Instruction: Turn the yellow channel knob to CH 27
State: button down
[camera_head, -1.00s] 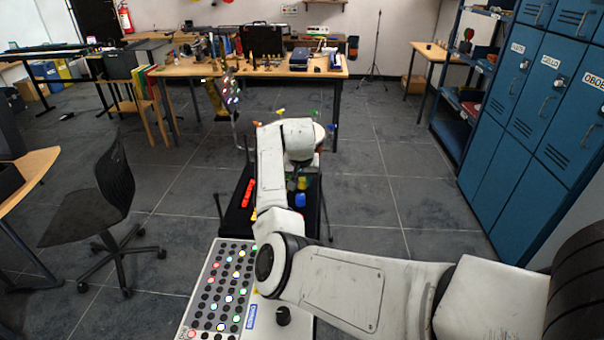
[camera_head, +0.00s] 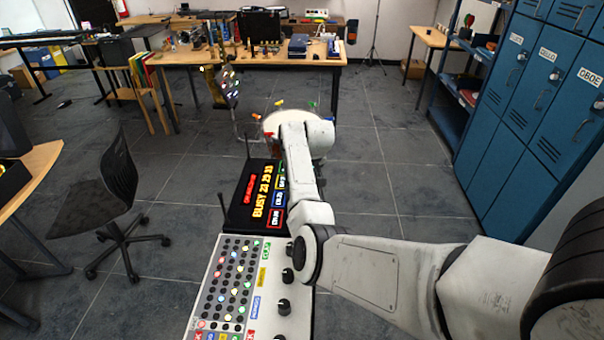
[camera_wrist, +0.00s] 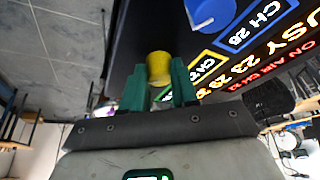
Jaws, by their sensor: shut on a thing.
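The yellow channel knob (camera_wrist: 158,62) sits between the green fingertips of my gripper (camera_wrist: 158,78) in the wrist view, and the jaws are shut on it. Beside it a yellow-framed readout (camera_wrist: 207,72) begins "CH 2"; its last digit is hard to read. The blue knob (camera_wrist: 210,12) is just beyond, with a blue readout (camera_wrist: 255,22) that reads CH 28. In the head view the black panel (camera_head: 236,212) shows "BUSY 23 29 33" in yellow under a red line. My arm hides the knobs and gripper there.
A pale console (camera_head: 207,325) with many lit buttons and black knobs (camera_head: 284,306) stands nearest me. A black office chair (camera_head: 95,205) is at left, blue lockers (camera_head: 500,140) at right. A cluttered wooden table (camera_head: 300,70) is behind.

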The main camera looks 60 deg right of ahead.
dwell(0.4)
jog(key=c, duration=0.9)
grip_release()
jog(key=shift+r, duration=0.1)
jog(key=v, duration=1)
jog(key=shift+s+r+b, duration=0.1)
jog(key=shift+r+b, duration=0.2)
